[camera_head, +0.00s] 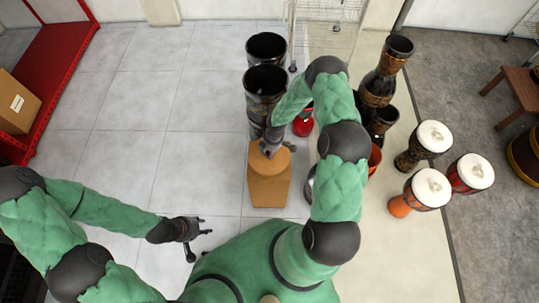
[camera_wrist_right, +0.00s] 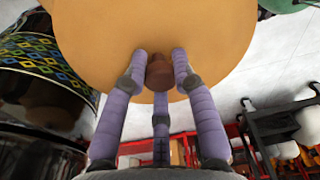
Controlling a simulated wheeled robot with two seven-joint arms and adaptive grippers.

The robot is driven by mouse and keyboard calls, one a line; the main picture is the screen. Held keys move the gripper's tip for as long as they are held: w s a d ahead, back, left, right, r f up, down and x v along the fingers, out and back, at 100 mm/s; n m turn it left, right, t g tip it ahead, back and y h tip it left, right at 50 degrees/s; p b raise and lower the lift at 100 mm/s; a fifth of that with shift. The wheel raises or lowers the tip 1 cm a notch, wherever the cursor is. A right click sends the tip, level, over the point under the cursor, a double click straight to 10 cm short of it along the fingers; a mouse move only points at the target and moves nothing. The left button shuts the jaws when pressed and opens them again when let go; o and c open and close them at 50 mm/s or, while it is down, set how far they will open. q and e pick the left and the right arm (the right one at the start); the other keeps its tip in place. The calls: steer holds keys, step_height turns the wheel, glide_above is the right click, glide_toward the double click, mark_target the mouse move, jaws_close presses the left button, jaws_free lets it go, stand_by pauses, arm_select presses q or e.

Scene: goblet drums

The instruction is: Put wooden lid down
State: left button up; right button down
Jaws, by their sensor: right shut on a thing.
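The wooden lid (camera_head: 284,160) is a round, light orange-brown disc. It fills the upper part of the right wrist view (camera_wrist_right: 220,40), with a dark brown knob (camera_wrist_right: 159,72) at its centre. My right gripper (camera_head: 271,146) is shut on this knob, its purple fingers (camera_wrist_right: 160,70) around it. In the head view the lid overlaps the top of a tan wooden container (camera_head: 268,192). I cannot tell whether the lid touches it. My left gripper (camera_head: 205,227) is empty, its fingers apart, low over the floor left of the container.
Two dark drums (camera_head: 266,80) stand just behind the lid, with a red object (camera_head: 303,125) to their right. Several goblet drums (camera_head: 434,136) stand at the right. A red shelf (camera_head: 58,70) with a cardboard box (camera_head: 17,104) is at the left. Tiled floor between is clear.

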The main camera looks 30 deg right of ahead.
steer(key=shift+f+b, duration=0.4)
steer(key=shift+f, duration=0.95)
steer(key=shift+f, duration=0.1)
steer(key=c, duration=1)
jaws_free()
